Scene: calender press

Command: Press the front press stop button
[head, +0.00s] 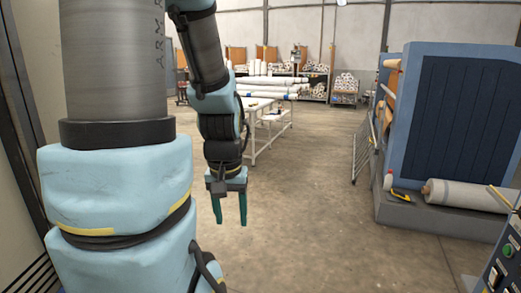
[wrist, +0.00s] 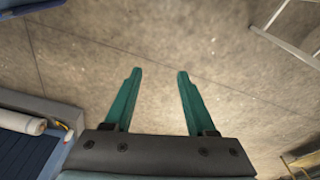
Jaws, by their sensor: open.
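The press is a large blue machine (head: 455,120) at the right of the head view, with a dark ribbed panel. A control panel (head: 497,272) is cut off by the lower right corner of the head view. It carries a green button (head: 508,251) and other small controls; I cannot make out a stop button among them. My gripper (head: 230,215) hangs pointing down left of the press, well apart from the panel. Its two green fingers are spread and empty, also in the wrist view (wrist: 160,78), with bare floor beneath.
A pale roll (head: 468,195) lies on the press's grey base (head: 420,215). A metal rail (head: 362,145) stands left of the press. A white table (head: 265,120) with rolls stands farther back. The concrete floor between my arm and the press is clear.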

